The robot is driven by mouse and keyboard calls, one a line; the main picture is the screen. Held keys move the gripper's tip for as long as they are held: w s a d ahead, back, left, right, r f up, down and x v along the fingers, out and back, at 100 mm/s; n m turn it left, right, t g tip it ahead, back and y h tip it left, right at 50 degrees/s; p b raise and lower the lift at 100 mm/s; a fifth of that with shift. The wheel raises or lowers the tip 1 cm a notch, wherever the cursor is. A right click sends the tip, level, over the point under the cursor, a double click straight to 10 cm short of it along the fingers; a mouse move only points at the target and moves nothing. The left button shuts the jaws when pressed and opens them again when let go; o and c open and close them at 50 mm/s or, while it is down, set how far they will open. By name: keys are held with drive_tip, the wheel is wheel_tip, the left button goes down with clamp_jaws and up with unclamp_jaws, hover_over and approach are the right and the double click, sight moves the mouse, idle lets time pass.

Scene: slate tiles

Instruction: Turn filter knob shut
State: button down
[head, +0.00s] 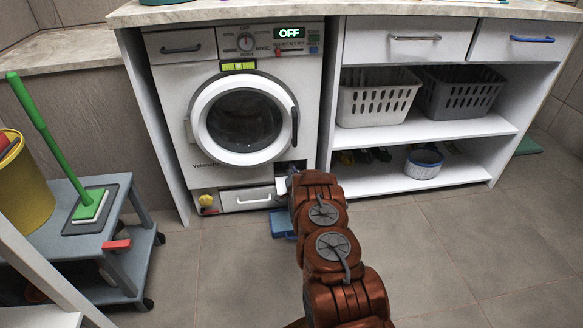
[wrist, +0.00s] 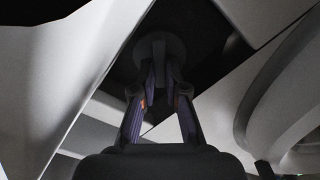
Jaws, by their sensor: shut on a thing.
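The washing machine (head: 240,110) stands under the counter with its round door closed and its display reading OFF. A dark opening (head: 291,167) is low on its right front, with a small white flap (head: 281,186) beside it. My arm reaches to this opening and hides most of it in the head view. In the wrist view, the filter knob (wrist: 160,46) is a dark round disc inside the dark recess. My gripper (wrist: 160,84) is shut on the knob's middle grip, with a finger on each side. The knob's exact angle is too dark to tell.
A blue tray (head: 284,223) lies on the floor below the opening. A grey cart (head: 85,232) with a yellow bucket (head: 24,180) stands at the left. Shelves with baskets (head: 378,102) are at the right. The tiled floor at the front right is clear.

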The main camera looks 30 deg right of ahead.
drive_tip(key=m+p, duration=0.1)
drive_tip(key=m, duration=0.3)
drive_tip(key=shift+m+p, duration=0.3)
drive_tip(key=shift+f+m+p, duration=0.15)
drive_tip(key=shift+m+p, duration=0.55)
drive_tip(key=shift+m, duration=1.2)
drive_tip(key=c, duration=1.2)
unclamp_jaws()
drive_tip(key=shift+s, duration=0.1)
drive_tip(key=shift+s+a+f, duration=0.15)
drive_tip(key=shift+s+a, duration=0.05)
drive_tip(key=shift+s, duration=0.35)
drive_tip(key=v, duration=1)
drive_tip(key=shift+s+a, duration=0.15)
drive_tip(key=shift+s, duration=0.15)
